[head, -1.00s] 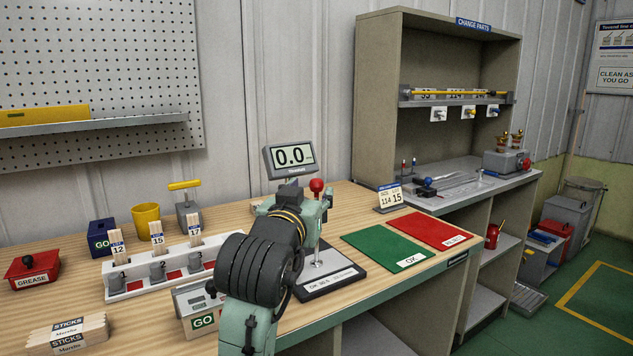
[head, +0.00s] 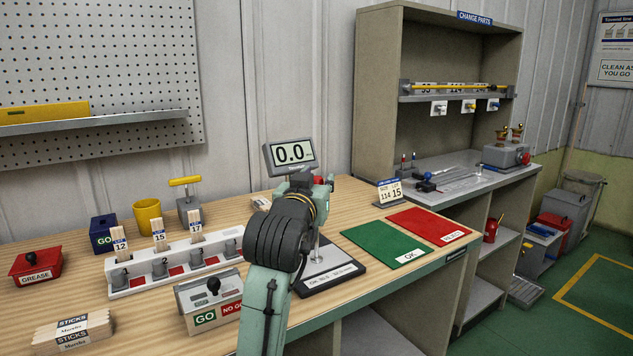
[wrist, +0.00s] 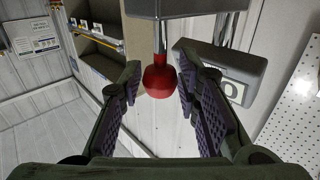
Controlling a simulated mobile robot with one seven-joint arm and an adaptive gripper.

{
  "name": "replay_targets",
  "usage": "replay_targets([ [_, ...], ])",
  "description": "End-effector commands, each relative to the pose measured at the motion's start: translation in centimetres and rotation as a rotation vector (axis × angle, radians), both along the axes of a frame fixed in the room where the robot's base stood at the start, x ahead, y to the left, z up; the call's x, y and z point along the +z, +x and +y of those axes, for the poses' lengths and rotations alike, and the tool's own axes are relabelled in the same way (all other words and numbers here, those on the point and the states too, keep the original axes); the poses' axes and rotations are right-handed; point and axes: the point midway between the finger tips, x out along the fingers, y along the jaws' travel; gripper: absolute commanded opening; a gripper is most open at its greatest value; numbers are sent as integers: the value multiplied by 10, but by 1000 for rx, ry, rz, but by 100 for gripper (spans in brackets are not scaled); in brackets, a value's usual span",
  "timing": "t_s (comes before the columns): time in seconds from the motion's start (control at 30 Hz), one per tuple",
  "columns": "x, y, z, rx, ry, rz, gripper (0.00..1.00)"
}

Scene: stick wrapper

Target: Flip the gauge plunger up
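The gauge has a digital display (head: 291,153) reading 0.0 and a grey base plate (head: 325,277) on the bench. Its plunger carries a red ball knob (wrist: 159,79), which hangs below a grey block on a metal stem in the wrist view. My gripper (wrist: 157,80) is open, with its two padded fingers on either side of the knob. A gap shows on the left of the knob; the right finger is very close, and contact cannot be told. In the head view my arm hides most of the gauge stand, and a bit of red (head: 319,180) shows beside my gripper.
A green OK mat (head: 383,245) and a red mat (head: 430,226) lie right of the gauge. A GO/NO GO box (head: 209,300) stands left of my arm, with a white stick rack (head: 175,270) behind it. A small sign (head: 390,193) stands at the back.

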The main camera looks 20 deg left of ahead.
Motion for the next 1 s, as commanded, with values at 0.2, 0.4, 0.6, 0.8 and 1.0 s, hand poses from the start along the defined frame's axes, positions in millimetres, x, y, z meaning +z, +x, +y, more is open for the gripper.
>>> replay_targets([
  [0.2,0,0,0,0,0,0,14],
  [0.4,0,0,0,0,0,0,0],
  [0.6,0,0,0,0,0,0,0],
  [0.8,0,0,0,0,0,0,0],
  [1.0,12,0,-1,-1,0,-2,0],
])
